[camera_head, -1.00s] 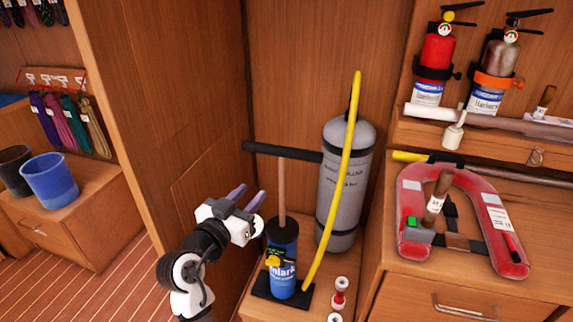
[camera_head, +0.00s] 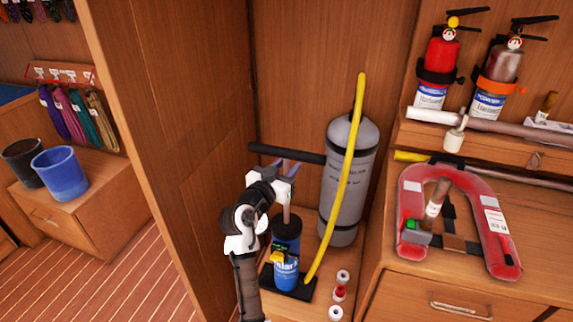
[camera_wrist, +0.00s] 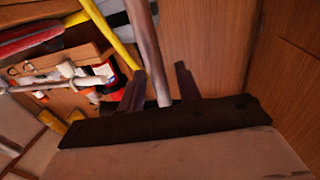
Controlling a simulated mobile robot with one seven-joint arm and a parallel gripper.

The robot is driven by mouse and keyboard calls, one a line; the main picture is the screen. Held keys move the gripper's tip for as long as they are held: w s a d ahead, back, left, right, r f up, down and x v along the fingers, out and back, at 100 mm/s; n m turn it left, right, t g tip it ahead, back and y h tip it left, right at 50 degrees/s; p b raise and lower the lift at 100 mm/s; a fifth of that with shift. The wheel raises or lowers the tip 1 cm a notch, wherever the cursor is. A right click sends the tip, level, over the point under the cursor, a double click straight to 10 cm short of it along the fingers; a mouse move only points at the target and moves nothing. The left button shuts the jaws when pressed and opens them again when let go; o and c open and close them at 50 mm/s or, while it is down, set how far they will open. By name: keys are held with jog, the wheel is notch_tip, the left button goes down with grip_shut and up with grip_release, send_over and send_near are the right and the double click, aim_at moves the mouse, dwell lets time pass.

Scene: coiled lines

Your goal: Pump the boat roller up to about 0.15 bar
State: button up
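The hand pump has a blue barrel (camera_head: 286,273) on a black foot plate, with a small dark panel and yellow part on its front. Its black crossbar handle (camera_head: 275,152) is raised on a thin brown rod (camera_head: 287,213). My gripper (camera_head: 288,170) is at the rod just below the handle. In the wrist view, the fingers (camera_wrist: 160,88) are apart with the rod (camera_wrist: 150,50) between them; contact cannot be told.
Small red and white spools (camera_head: 340,292) stand right of the pump. A red horseshoe-shaped float (camera_head: 410,195) lies on the right counter, below shelved extinguishers (camera_head: 437,65). A wooden partition (camera_head: 190,130) stands close on the left. Blue and black buckets (camera_head: 60,175) sit beyond it.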

jog(key=shift+c, duration=0.2)
grip_shut()
notch_tip(320, 180, down, 17)
jog(key=b, duration=1.7)
jog(key=shift+r, duration=0.1)
jog(key=shift+o, duration=0.2)
grip_release()
jog(key=shift+r, duration=0.1)
jog(key=shift+s, duration=0.1)
